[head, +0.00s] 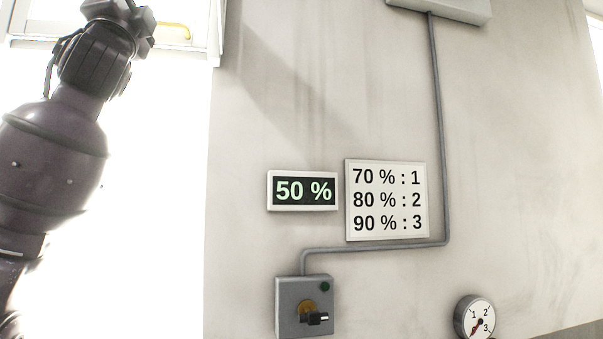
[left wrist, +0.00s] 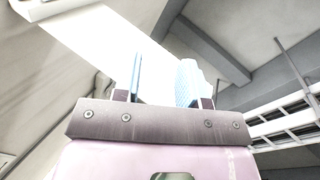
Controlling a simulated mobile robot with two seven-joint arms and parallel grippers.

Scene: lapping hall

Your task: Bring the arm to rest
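My left arm (head: 55,150) rises along the left side of the head view, and its wrist end reaches the top edge. The fingers cannot be made out there. In the left wrist view my left gripper (left wrist: 162,75) points up toward the ceiling. Its two fingers stand apart with a bright gap between them, and I see nothing held. My right arm and gripper are in neither view.
On the pale wall hang a display (head: 302,191) reading 50 %, a sign (head: 387,200) pairing percentages with numbers, a grey switch box (head: 289,300) with a dark knob (head: 317,318), and a round dial (head: 475,317). A conduit (head: 440,130) runs between boxes.

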